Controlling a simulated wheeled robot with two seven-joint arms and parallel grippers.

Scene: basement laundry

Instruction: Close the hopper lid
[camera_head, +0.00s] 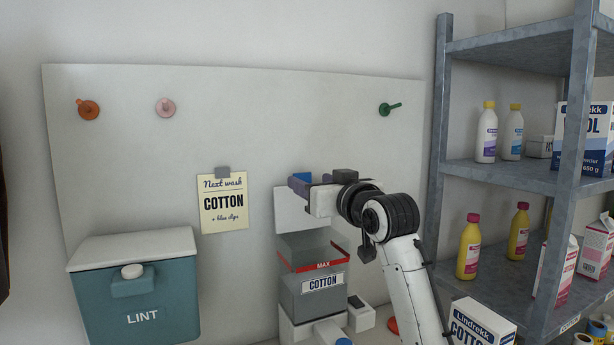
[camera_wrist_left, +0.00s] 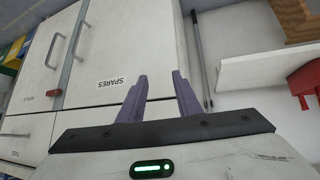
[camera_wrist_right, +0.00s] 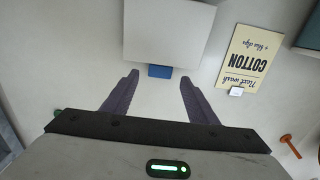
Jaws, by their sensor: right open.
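The hopper (camera_head: 313,290) is a grey, see-through box labelled COTTON with a red MAX line, low on the wall panel. Its white lid (camera_head: 290,222) stands raised, upright behind the hopper opening. In the right wrist view the lid (camera_wrist_right: 183,30) shows as a white plate with a blue tab (camera_wrist_right: 160,72) on its edge. My right gripper (camera_head: 298,184) is open and empty at the lid's upper edge, by the blue tab; in the right wrist view the tab is ahead of and between the fingertips. My left gripper (camera_wrist_left: 160,77) is open and empty, away from the hopper, facing cabinets.
A teal LINT bin (camera_head: 140,298) stands left of the hopper. A COTTON note (camera_head: 222,204) hangs beside the lid. A metal shelf (camera_head: 500,172) with bottles and boxes stands at right. A Lindrekk box (camera_head: 468,322) is near my right arm. Pegs stick out of the panel.

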